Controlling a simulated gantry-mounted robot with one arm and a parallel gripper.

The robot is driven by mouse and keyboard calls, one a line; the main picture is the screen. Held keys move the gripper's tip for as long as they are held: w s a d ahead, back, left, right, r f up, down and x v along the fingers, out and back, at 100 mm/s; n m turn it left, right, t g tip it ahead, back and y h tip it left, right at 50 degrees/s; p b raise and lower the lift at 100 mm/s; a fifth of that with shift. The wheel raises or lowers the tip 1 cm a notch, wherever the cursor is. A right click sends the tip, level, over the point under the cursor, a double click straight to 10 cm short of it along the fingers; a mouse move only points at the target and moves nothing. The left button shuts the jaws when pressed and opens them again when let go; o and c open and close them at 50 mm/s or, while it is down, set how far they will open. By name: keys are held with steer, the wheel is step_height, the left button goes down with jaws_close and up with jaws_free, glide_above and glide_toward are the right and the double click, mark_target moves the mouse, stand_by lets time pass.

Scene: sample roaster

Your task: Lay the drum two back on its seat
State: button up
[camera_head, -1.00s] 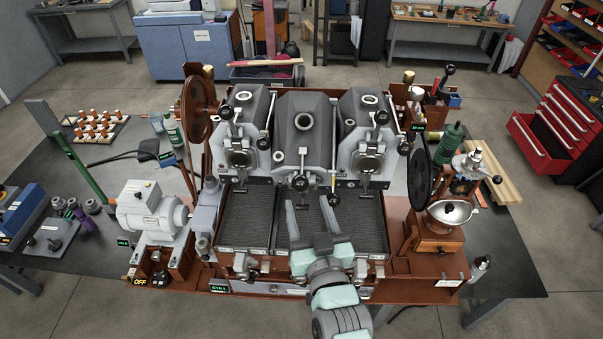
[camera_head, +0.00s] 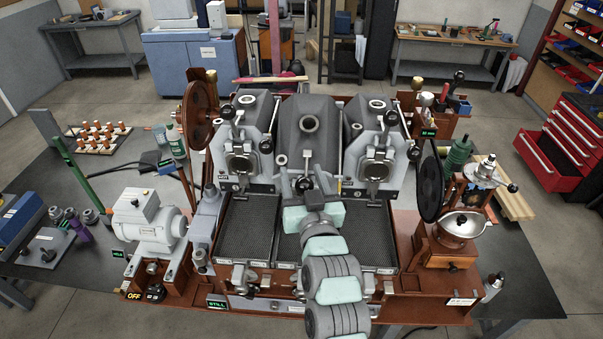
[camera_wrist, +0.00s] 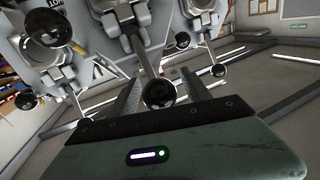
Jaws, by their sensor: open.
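Drum two, taken to be the middle grey drum (camera_head: 308,116), stands between the left drum (camera_head: 243,115) and the right drum (camera_head: 376,115). It tips forward, its round top opening lower and nearer than theirs. A lever with a black ball knob (camera_wrist: 158,93) hangs at its front. My gripper (camera_head: 304,183) is open in front of the middle drum, at that knob. In the wrist view, the knob shows between my two spread fingers (camera_wrist: 168,98). I cannot tell whether either finger touches it. My wrist hides part of the drum's lower front in the head view.
Mesh cooling trays (camera_head: 246,228) lie below the drums. A black disc (camera_head: 431,182) and a grinder (camera_head: 455,235) stand to the right, a motor (camera_head: 147,222) to the left. Side drums' levers and knobs stand close beside my gripper.

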steer(key=shift+w, duration=0.25)
steer(key=shift+c, duration=0.5)
jaws_close()
stand_by(0.9)
